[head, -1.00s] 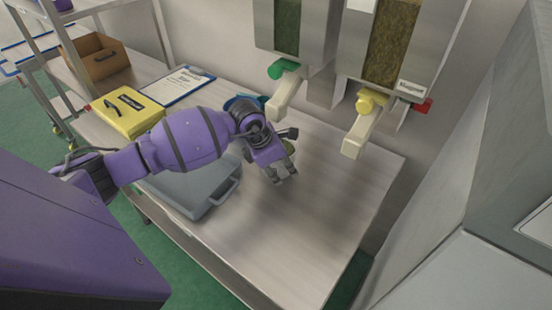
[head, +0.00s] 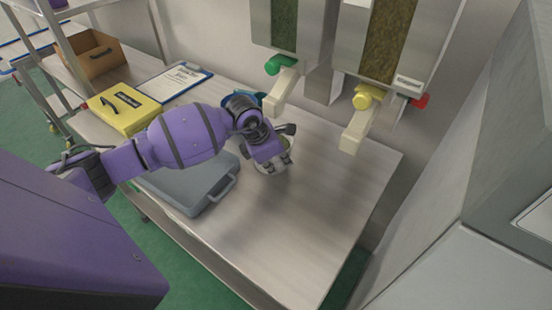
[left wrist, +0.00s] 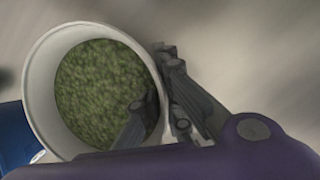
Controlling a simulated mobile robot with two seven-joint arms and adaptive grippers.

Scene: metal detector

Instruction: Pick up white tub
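The white tub (left wrist: 38,88) holds green granules and fills the left part of the left wrist view, seen from above. My left gripper also shows in the left wrist view (left wrist: 156,112). Its fingers straddle the tub's wall, one inside over the granules and the other outside at the right. A small gap shows between the inner finger and the wall. My right gripper is in neither view.
Dispenser spouts (head: 280,92) hang behind. The steel table's right part (head: 325,205) is clear.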

